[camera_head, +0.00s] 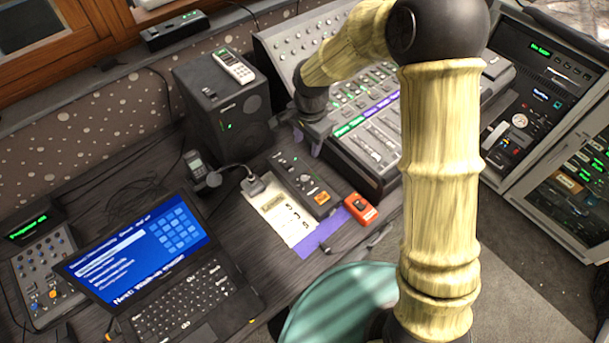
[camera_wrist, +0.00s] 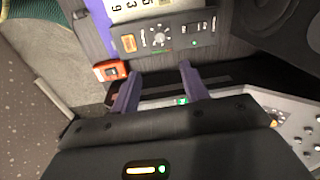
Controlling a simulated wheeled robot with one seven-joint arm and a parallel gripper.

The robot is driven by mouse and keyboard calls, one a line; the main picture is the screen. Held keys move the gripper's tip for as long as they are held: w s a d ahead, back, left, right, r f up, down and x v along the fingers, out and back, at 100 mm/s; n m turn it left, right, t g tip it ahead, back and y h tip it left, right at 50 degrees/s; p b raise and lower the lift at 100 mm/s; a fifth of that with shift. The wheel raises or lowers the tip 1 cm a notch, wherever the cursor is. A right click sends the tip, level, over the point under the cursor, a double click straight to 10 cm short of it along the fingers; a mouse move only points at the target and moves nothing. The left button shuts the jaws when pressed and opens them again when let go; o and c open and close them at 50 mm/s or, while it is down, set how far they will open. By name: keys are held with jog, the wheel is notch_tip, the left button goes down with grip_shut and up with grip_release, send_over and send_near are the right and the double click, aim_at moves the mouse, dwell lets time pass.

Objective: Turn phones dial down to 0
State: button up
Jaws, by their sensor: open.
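A small black control box (camera_head: 318,196) lies on the desk beside a paper sheet, with an orange button and small knobs. The wrist view shows this box (camera_wrist: 175,46) near the top, with a round dial (camera_wrist: 159,36) ringed by white marks. It may be the phones dial, but I cannot read its label. My gripper (camera_wrist: 158,68) has two purple fingers spread apart with nothing between them. The dial appears just beyond the fingertips, apart from them. In the head view my gripper (camera_head: 308,146) hangs between the speaker and the mixer, near the box.
A large fader mixer (camera_head: 350,165) stands right of the box and a black speaker (camera_head: 222,115) behind it. A red-orange device (camera_head: 361,208) lies in front, also in the wrist view (camera_wrist: 110,71).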

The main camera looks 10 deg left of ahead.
aim_at(304, 178)
jog(key=f, duration=0.5)
jog(key=f+p, duration=0.1)
jog(key=f, duration=0.5)
jog(key=f+p, duration=0.1)
jog(key=f, duration=0.5)
jog(key=shift+w+a+f, duration=0.2)
jog(key=shift+w+a, duration=0.1)
jog(key=shift+a, duration=0.1)
grip_shut()
